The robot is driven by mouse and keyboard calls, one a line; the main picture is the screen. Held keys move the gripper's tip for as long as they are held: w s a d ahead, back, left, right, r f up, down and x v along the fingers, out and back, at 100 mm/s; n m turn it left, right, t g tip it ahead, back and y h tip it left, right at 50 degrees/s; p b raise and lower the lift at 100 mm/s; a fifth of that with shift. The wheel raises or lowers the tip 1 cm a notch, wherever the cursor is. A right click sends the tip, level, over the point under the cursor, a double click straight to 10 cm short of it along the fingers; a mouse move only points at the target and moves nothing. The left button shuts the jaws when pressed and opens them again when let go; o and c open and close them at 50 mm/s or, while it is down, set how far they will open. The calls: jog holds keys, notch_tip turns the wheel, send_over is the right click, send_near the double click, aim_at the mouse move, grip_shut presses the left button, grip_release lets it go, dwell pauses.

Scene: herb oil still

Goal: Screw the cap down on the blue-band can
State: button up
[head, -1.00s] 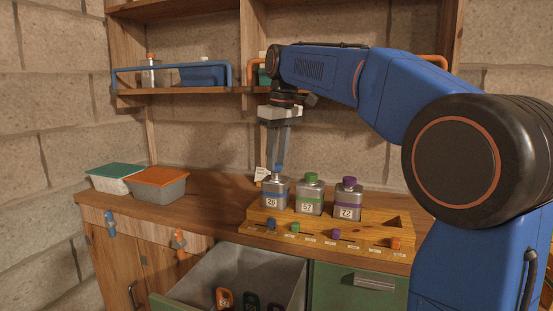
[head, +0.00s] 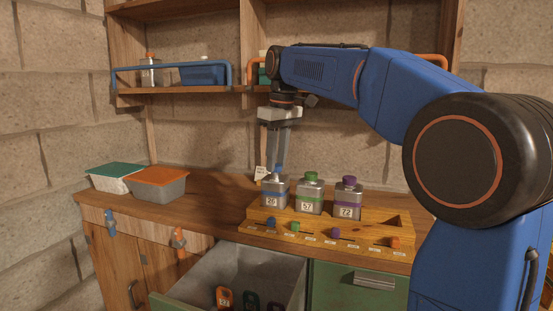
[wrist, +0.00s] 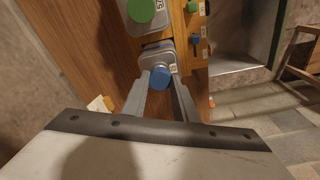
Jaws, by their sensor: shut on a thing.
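The blue-band can (head: 274,191) is a square metal can with a numbered label, at the left end of a wooden rack. Its blue cap (head: 278,169) is at the neck; I cannot tell whether it is fully seated. My gripper (head: 279,161) points down from above, shut on the blue cap. In the wrist view the cap (wrist: 160,78) sits between the two fingertips of my gripper (wrist: 164,87). The can (wrist: 158,55) lies beneath it, partly hidden by the cap.
The green-capped can (head: 310,194) and purple-capped can (head: 347,197) stand close on the right. Small coloured pieces line the front of the wooden rack (head: 375,243). An open drawer (head: 215,268) juts out below. Two lidded tubs (head: 160,185) stand at the left.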

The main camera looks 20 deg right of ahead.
jog(key=shift+f, duration=0.4)
dwell(0.4)
jog(key=o, duration=0.5)
jog(key=shift+c, duration=0.2)
jog(key=c, duration=0.5)
jog(key=m, duration=0.4)
jog(key=shift+h, duration=0.3)
jog(key=shift+c, duration=0.2)
jog(key=m, duration=0.5)
jog(key=shift+h, duration=0.3)
jog(key=m, duration=0.5)
jog(key=shift+h, duration=0.3)
jog(key=m, duration=0.5)
jog(key=shift+m+g, duration=0.3)
